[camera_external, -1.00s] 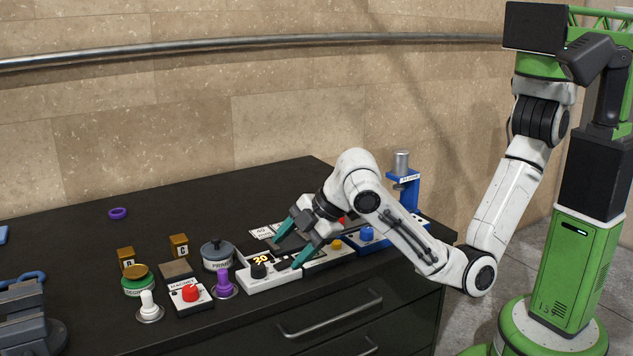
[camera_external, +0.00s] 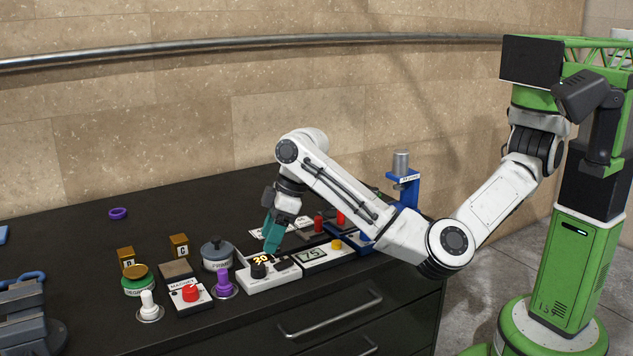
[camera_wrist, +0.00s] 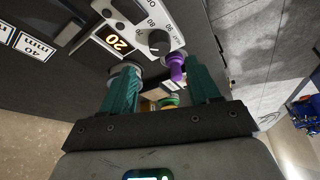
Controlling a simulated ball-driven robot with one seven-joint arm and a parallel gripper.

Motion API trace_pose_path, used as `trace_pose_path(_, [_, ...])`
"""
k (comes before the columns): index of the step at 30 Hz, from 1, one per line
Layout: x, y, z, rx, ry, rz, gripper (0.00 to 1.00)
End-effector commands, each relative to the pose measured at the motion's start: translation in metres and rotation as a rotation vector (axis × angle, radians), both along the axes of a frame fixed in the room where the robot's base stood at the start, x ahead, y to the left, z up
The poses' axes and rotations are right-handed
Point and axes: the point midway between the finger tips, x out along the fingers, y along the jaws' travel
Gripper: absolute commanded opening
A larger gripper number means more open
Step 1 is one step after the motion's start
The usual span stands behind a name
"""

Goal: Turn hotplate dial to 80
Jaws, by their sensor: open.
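The hotplate (camera_external: 285,279) is a white unit near the front edge of the black bench, with a black dial (camera_external: 259,270) and a small display (camera_external: 260,259). In the wrist view the display (camera_wrist: 119,44) reads 20, and the dial (camera_wrist: 158,42) has numbers printed around it, including 80 and 90. My gripper (camera_external: 272,246) points down just above the hotplate, close to the dial. In the wrist view my gripper (camera_wrist: 164,78) is open, its two teal fingers apart with nothing between them. I cannot tell whether a finger touches the hotplate.
A purple knob (camera_external: 224,284) stands just left of the hotplate. A red-knobbed magnet box (camera_external: 190,292) and a grey lidded pot (camera_external: 217,254) are further left. A panel reading 75 (camera_external: 312,254) adjoins on the right. A blue press (camera_external: 403,185) stands at the back right.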

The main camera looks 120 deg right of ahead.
Motion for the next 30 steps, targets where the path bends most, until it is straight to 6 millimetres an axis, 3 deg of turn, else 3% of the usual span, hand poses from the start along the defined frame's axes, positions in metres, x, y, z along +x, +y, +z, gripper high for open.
trace_pose_path(6, [0.014,-0.005,-0.038,0.002,0.0,0.002,0.61])
trace_pose_path(12, [0.023,-0.01,-0.061,0.0,0.0,0.0,0.61])
trace_pose_path(25, [0.026,-0.011,-0.068,-0.002,-0.001,0.0,0.61])
trace_pose_path(30, [0.026,-0.011,-0.068,-0.002,-0.001,0.0,0.45])
